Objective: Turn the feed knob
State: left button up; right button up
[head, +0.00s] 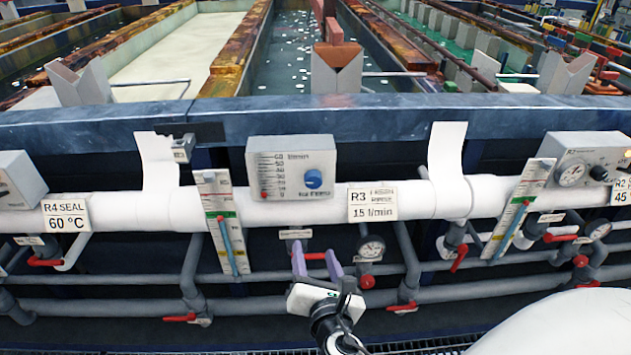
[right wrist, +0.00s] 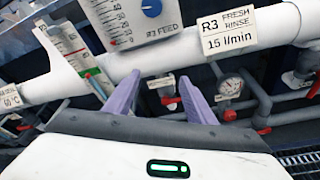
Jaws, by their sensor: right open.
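The feed knob (head: 313,179) is a round blue knob on a grey control box (head: 277,152) with a red-marked scale, mounted above the white pipe. The knob also shows at the top of the right wrist view (right wrist: 151,8), above the fingers. My right gripper (head: 316,256) is open and empty, with two purple fingers (right wrist: 157,95) pointing up toward the pipe. In the head view it is below the knob and apart from it. My left gripper is in neither view.
A label (head: 372,204) reads R3, 15 l/min, right of the box. A flow gauge (head: 228,240) stands left. Grey pipes, red-handled valves and a dial (head: 371,247) lie around my right gripper. Tanks with a blue rim (head: 400,108) are behind.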

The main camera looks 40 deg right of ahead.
aim_at(314, 184)
notch_tip(314, 184, up, 8)
jog(key=w+d+n+t+h, duration=0.2)
jog(key=n+h, duration=0.1)
jog(key=n, duration=0.1)
jog(key=p+x, duration=0.1)
jog(key=x, duration=0.9)
jog(key=shift+f, duration=0.15)
